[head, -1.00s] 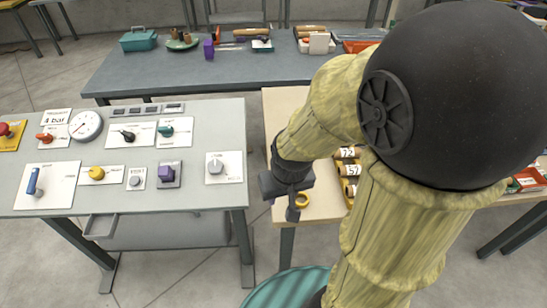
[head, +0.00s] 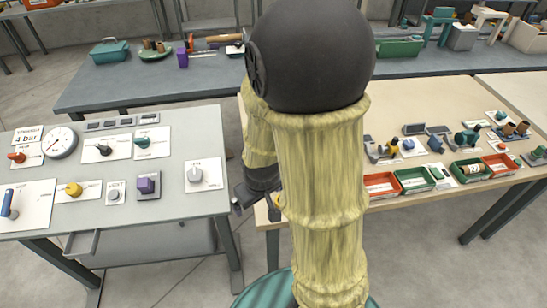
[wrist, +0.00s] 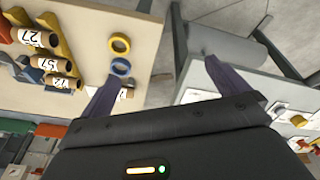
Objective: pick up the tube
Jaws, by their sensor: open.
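Several brown cardboard tubes lie in yellow holders on the wooden tabletop at the left of the wrist view. One tube (wrist: 32,37) has a white label reading 27, another tube (wrist: 46,64) a label reading 157, and a third tube (wrist: 62,83) a partly legible label. My gripper (wrist: 160,75) is open and empty, with its fingers spread over the gap between the two tables, to the right of these tubes. In the head view my gripper (head: 241,200) shows at the wooden table's left edge; my arm hides these tubes there.
A yellow ring (wrist: 120,44) and a blue ring (wrist: 121,66) lie between the tubes and my gripper. The grey control table (head: 60,215) stands left. On the wooden table stand red bins and green bins (head: 414,180), and more brown tubes (head: 515,129) farther right.

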